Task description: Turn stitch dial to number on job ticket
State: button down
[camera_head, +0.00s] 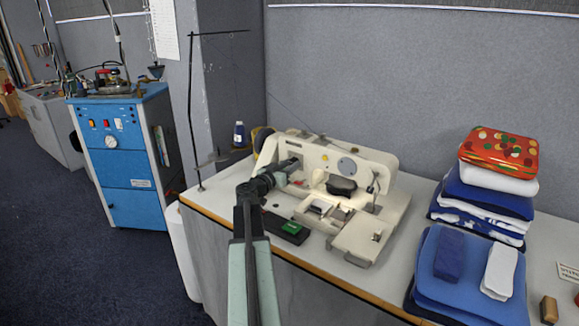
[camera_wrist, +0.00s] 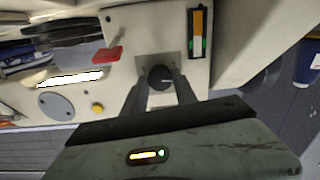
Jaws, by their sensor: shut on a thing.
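The stitch dial (camera_wrist: 160,77) is a small dark round knob on a grey square plate on the sewing machine's front. A faint light mark shows on it; no numbers are readable. My gripper (camera_wrist: 160,84) has one finger on each side of the dial and is shut on it. In the head view my gripper (camera_head: 287,166) reaches the left part of the cream sewing machine (camera_head: 377,164) and hides the dial. A white card (camera_head: 568,271) with dark print, possibly the job ticket, lies at the right edge, cut off and only partly legible.
A red lever (camera_wrist: 107,54) and a yellow button (camera_wrist: 97,107) are near the dial. A green-and-black box (camera_head: 287,228) sits on the table before the machine. Folded cloth stacks (camera_head: 470,270) stand to the right. A thread stand (camera_head: 190,120) rises at the left.

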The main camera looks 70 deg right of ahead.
jog(key=shift+n, duration=3.6)
jog(key=c, duration=1)
grip_release()
jog(key=shift+o, duration=0.2)
jog(key=shift+n, duration=0.3)
jog(key=v, duration=0.7)
jog(key=shift+a, duration=0.4)
